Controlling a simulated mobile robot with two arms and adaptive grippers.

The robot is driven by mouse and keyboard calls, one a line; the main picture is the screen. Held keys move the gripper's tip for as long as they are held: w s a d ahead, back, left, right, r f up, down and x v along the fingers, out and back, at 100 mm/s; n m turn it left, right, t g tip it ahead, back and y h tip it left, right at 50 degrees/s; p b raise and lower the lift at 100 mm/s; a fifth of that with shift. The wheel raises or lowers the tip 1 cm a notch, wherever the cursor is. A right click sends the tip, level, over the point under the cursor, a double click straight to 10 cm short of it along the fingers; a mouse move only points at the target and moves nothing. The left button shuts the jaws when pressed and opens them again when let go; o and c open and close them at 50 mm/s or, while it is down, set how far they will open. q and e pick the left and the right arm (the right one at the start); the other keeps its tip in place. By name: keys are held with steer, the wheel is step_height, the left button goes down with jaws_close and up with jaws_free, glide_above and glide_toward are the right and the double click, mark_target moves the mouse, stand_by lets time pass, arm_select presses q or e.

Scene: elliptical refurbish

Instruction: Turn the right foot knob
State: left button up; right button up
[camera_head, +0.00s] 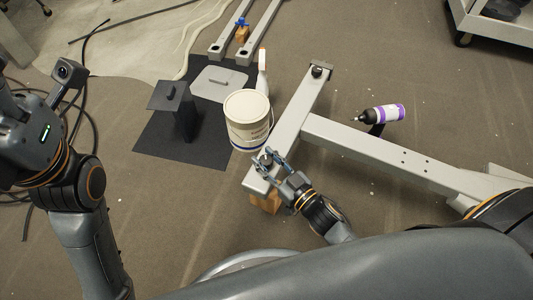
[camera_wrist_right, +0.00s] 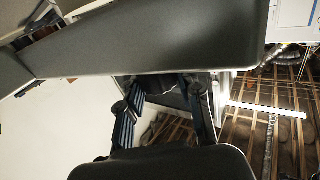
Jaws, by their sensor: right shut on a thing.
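The grey machine frame (camera_head: 375,158) lies on the floor with a crossbar (camera_head: 297,115) at its left end. My right gripper (camera_head: 265,160) is at the near end of this crossbar, its two fingers shut around a small foot knob there. The fingers mostly hide the knob in the head view. In the wrist view, my right gripper (camera_wrist_right: 162,88) has its fingers on either side of a dark part under a broad grey beam (camera_wrist_right: 150,45). A dark end fitting (camera_head: 319,69) shows at the crossbar's far end. My left arm is at the left, its fingers not visible.
A white bucket (camera_head: 247,118) stands close beside the crossbar. A black mat (camera_head: 205,152) holds a dark upright part (camera_head: 184,118) and a grey plate (camera_head: 218,84). A purple-white bottle (camera_head: 383,113) lies by the frame. A wooden block (camera_head: 266,202) supports the crossbar's near end.

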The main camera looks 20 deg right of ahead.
mark_target(270, 165)
steer(key=shift+m+t+h, duration=0.4)
steer(key=shift+m+h, duration=0.4)
steer(key=shift+h, duration=0.2)
steer(key=shift+h+p, duration=0.3)
steer(key=shift+h, duration=0.2)
steer(key=o, duration=1.2)
steer(key=shift+s, duration=0.1)
steer(key=v, duration=0.7)
steer(key=shift+s, duration=0.15)
